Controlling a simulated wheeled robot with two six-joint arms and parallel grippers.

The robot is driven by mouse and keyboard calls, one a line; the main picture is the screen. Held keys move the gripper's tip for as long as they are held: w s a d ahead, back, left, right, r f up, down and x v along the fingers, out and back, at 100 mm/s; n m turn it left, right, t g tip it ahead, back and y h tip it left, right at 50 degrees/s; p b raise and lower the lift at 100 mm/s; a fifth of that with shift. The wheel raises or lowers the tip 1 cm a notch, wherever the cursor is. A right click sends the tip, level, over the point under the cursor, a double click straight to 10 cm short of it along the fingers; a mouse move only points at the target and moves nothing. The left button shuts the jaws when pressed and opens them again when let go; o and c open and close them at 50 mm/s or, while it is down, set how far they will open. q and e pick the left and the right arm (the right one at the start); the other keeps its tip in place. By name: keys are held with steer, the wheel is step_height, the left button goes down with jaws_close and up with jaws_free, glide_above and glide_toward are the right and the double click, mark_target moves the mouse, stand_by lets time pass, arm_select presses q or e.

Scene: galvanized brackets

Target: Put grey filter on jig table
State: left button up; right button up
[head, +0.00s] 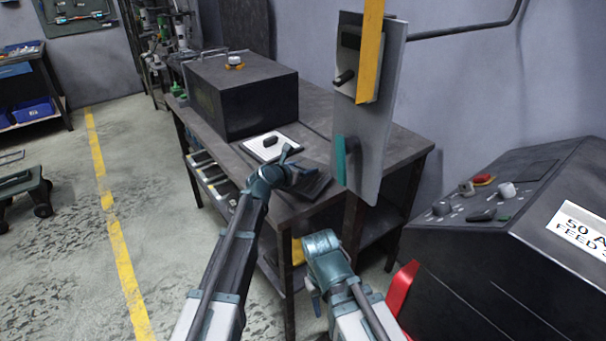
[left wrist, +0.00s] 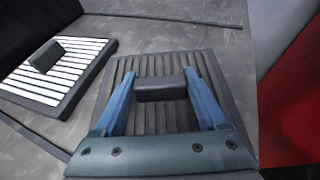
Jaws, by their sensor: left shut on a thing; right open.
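My left gripper (head: 299,170) is shut on the small block handle of a dark grey ribbed filter (head: 314,187). In the left wrist view, the filter (left wrist: 152,120) lies flat under the fingers, with the handle (left wrist: 160,90) between the blue fingertips. The filter is over the front part of the dark grey jig table (head: 380,135); I cannot tell whether it touches the top. A white ribbed filter (head: 270,146) with a dark handle lies on the table beside it, also seen in the left wrist view (left wrist: 50,75). My right gripper (head: 318,258) is open and empty, low in front of the table.
A black box (head: 243,100) stands on the table behind the white filter. A grey upright panel (head: 375,150) with a yellow bar and teal handle rises at the right. A control console (head: 510,230) stands at the right. Open floor with a yellow line lies left.

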arm_select(q)
steer(key=shift+r, duration=0.15)
steer(key=shift+f, duration=0.3)
steer(key=o, duration=1.6)
steer(key=shift+r, duration=0.15)
steer(key=shift+c, duration=0.2)
steer(key=shift+r, duration=0.1)
steer(key=shift+s+a+r, duration=0.1)
steer(key=shift+s+r, duration=0.1)
steer(key=p+v, duration=0.4)
steer(key=v, duration=0.7)
steer(key=shift+s+a+p, duration=0.15)
steer(key=shift+s+p, duration=0.15)
steer(key=shift+p, duration=0.05)
